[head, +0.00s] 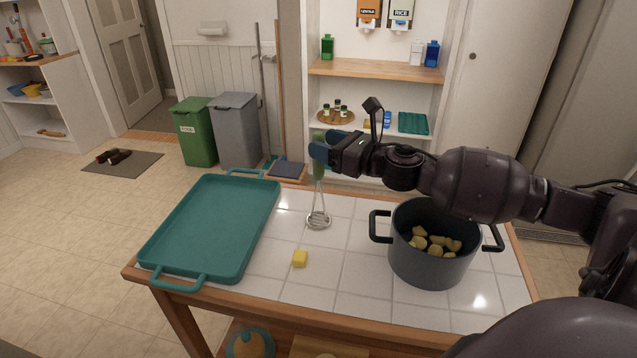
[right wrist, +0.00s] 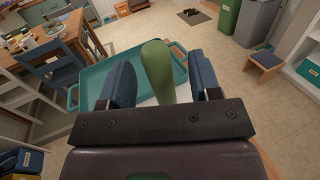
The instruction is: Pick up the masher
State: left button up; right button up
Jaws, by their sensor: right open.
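The masher has a green handle (head: 319,172) and a metal mashing head (head: 318,219). It appears to stand upright, with its head on the white tiled tabletop between the tray and the pot. My right gripper (head: 318,150) is at the upper part of the handle. In the right wrist view, the handle (right wrist: 158,75) stands between the two blue fingers of my open gripper (right wrist: 160,68), with gaps on both sides. Part of the handle is hidden behind the fingers in the head view. My left gripper is not in view.
A teal tray (head: 165,235) lies on the left of the table. A dark pot (head: 430,268) with several yellowish pieces stands on the right, below my right arm. Tiles around the masher head are clear.

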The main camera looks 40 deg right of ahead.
jog(key=x, duration=0.3)
jog(key=shift+w+a+f, duration=0.1)
jog(key=shift+w+a, duration=0.15)
jog(key=shift+w, duration=0.1)
jog(key=c, duration=1)
